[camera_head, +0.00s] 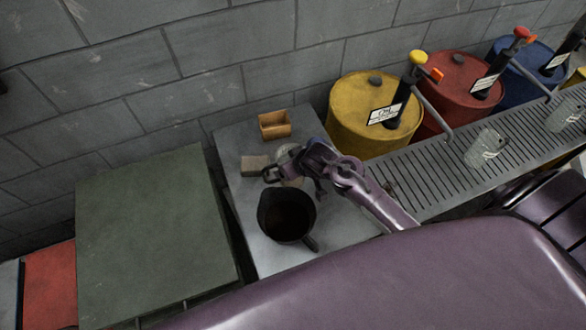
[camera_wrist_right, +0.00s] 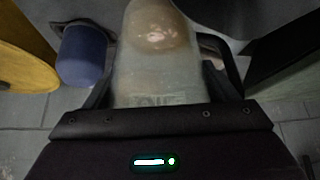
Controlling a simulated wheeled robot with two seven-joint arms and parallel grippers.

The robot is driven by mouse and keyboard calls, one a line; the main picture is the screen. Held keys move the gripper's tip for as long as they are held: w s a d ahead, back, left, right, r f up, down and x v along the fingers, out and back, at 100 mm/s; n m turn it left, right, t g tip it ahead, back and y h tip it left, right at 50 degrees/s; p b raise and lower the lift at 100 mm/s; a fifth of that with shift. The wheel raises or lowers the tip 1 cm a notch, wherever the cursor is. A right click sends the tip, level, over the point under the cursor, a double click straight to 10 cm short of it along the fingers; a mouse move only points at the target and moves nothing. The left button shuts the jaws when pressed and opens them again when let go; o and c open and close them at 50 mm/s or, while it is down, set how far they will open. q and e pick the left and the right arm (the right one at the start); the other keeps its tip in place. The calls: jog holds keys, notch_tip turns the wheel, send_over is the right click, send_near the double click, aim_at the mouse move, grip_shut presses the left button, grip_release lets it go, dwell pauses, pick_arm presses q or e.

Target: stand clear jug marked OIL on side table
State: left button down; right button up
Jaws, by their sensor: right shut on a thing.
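The clear jug (camera_wrist_right: 155,65) fills the middle of the right wrist view, between my right gripper's fingers (camera_wrist_right: 163,85). Faint lettering shows low on it, too blurred to read. In the head view the jug (camera_head: 287,158) is partly hidden behind my right gripper (camera_head: 283,172). That gripper is shut on the jug over the grey side table (camera_head: 234,142). I cannot tell whether the jug's base touches the table. My left gripper is in neither view.
On the side table are a black pitcher (camera_head: 287,216), a wooden box (camera_head: 274,124) and a tan block (camera_head: 255,165). Yellow (camera_head: 350,120), red (camera_head: 455,95) and blue drums stand behind a slatted rack (camera_head: 440,172) with clear jugs. A green cabinet (camera_head: 150,235) stands left.

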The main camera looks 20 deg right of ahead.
jog(key=shift+f, duration=1.3)
jog(key=shift+f, duration=0.15)
jog(key=o, duration=1.1)
jog(key=v, duration=1.2)
jog(key=shift+a, duration=0.1)
